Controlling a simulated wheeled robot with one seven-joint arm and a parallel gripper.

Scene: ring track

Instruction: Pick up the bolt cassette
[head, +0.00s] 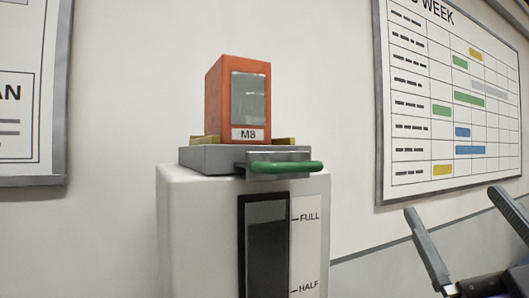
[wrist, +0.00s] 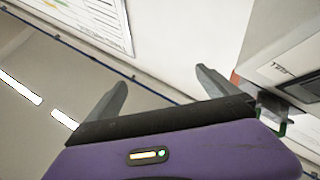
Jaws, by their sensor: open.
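The bolt cassette (head: 236,100) is an orange upright box with a grey window and an "M8" label in the head view. It stands on a grey plate (head: 215,158) with a green handle (head: 285,167), on top of a white housing (head: 195,230). My gripper (head: 453,201) is open and empty at the lower right, well apart from the cassette. In the wrist view the open fingers (wrist: 160,80) have nothing between them. An orange sliver shows there beside the right finger; I cannot tell whether it is the cassette.
The white housing has a dark level window (head: 266,245) marked FULL and HALF. Yellowish pieces (head: 284,141) flank the cassette's base. A schedule board (head: 450,100) hangs on the wall at right, another board (head: 30,100) at left. The space above the cassette is clear.

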